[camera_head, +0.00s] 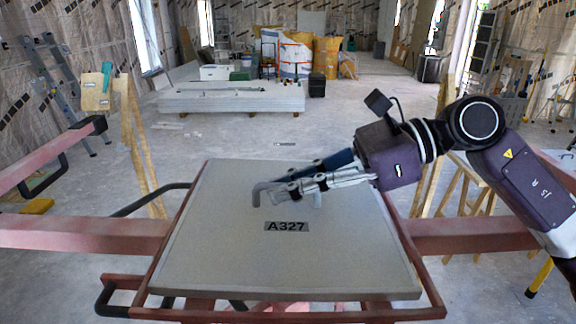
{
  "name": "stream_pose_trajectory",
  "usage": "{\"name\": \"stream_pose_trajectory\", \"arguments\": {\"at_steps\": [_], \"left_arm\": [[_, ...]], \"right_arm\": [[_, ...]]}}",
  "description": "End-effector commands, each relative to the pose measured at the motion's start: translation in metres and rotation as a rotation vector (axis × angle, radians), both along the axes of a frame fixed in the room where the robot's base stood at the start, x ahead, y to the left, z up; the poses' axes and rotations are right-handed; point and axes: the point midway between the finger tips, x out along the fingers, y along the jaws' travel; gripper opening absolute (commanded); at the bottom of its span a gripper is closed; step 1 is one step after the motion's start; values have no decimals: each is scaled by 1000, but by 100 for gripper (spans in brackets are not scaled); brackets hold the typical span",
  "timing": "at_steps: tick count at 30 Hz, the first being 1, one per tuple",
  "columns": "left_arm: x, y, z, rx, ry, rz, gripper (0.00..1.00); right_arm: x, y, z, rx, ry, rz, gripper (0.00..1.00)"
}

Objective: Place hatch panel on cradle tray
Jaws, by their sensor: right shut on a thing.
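The hatch panel (250,257) is a flat grey square plate with a dark "A327" label. It lies over the cradle tray (290,314), a reddish-brown frame whose rim shows along the panel's left, front and right sides. The panel looks roughly lined up with the tray; I cannot tell whether it rests on it or hangs just above. My right gripper (284,193) reaches in from the right and is shut on the panel's grey handle (257,192), near the panel's middle. The fingers hide part of the handle. My left gripper is not in view.
Reddish beams (82,235) run out on both sides of the tray, and dark tube handles (110,300) stick out at its left. Wooden trestles stand left and right. A stack of white sheets (230,98) lies farther back. The concrete floor between is mostly clear.

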Motion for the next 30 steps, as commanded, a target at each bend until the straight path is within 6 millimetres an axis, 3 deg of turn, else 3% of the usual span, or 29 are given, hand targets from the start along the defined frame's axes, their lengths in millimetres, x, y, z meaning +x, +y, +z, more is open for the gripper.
{"name": "stream_pose_trajectory", "arguments": {"at_steps": [5, 6, 10, 20, 23, 30], "left_arm": [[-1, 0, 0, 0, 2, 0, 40], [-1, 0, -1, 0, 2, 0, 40], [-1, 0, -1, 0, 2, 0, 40], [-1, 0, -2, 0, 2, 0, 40], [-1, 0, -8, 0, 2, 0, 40], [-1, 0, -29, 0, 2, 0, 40]], "right_arm": [[-1, 0, -2, -1, 1, 3, 0], [-1, 0, -6, -9, 6, 4, 10], [-1, 0, -6, -8, 6, 4, 24], [0, -2, -4, -6, 3, 2, 25], [0, -11, -1, -5, 2, 0, 25], [1, -56, 15, -5, 1, -3, 25]]}}
